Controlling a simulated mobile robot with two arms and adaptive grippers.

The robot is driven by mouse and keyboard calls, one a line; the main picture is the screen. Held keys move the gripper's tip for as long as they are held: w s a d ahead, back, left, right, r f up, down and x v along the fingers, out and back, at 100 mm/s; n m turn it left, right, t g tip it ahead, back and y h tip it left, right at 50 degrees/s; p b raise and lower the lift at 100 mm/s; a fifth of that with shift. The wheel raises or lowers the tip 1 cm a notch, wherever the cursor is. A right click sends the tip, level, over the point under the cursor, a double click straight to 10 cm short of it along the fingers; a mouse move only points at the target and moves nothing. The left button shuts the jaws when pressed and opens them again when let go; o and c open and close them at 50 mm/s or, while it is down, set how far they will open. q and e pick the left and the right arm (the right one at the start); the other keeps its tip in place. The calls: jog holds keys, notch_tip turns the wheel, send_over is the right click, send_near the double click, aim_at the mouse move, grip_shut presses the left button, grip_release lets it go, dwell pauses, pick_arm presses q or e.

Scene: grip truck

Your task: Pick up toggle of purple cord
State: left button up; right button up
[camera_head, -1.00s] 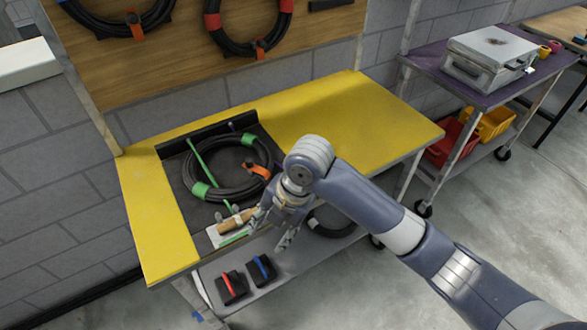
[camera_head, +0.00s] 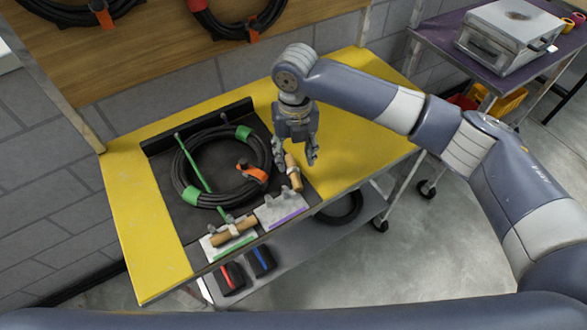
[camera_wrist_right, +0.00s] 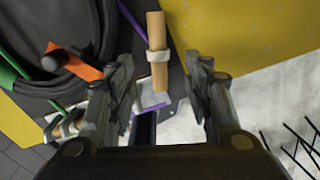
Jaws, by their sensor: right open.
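The purple cord's toggle is a light wooden rod (camera_head: 293,172) with a pale band around its middle, near the right side of the black mat. In the right wrist view the toggle (camera_wrist_right: 157,32) lies between and just beyond the fingers. A bit of purple cord (camera_wrist_right: 128,15) shows beside it. My right gripper (camera_head: 296,157) points down over the toggle, open, with a finger to either side. Its open fingers also show in the wrist view (camera_wrist_right: 160,72), with nothing held. I cannot tell the exact height gap. My left gripper is not in view.
A second wooden toggle (camera_head: 234,232) lies on a green-edged plate, beside a purple-edged plate (camera_head: 280,207). A coiled black hose (camera_head: 185,170) with green bands and an orange strap lies left. The yellow table (camera_head: 365,130) is clear at right.

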aim_at(294, 169)
jog(key=shift+w+f, duration=0.1)
jog(key=shift+f, duration=0.25)
notch_tip(294, 169, down, 4)
jog(key=shift+a+f+p, duration=0.1)
jog(key=shift+f+p, duration=0.1)
jog(key=shift+p, duration=0.7)
jog(key=shift+f, duration=0.3)
jog(key=shift+w+f, duration=0.1)
jog(key=shift+c, duration=0.6)
jog(key=c, duration=0.9)
grip_shut()
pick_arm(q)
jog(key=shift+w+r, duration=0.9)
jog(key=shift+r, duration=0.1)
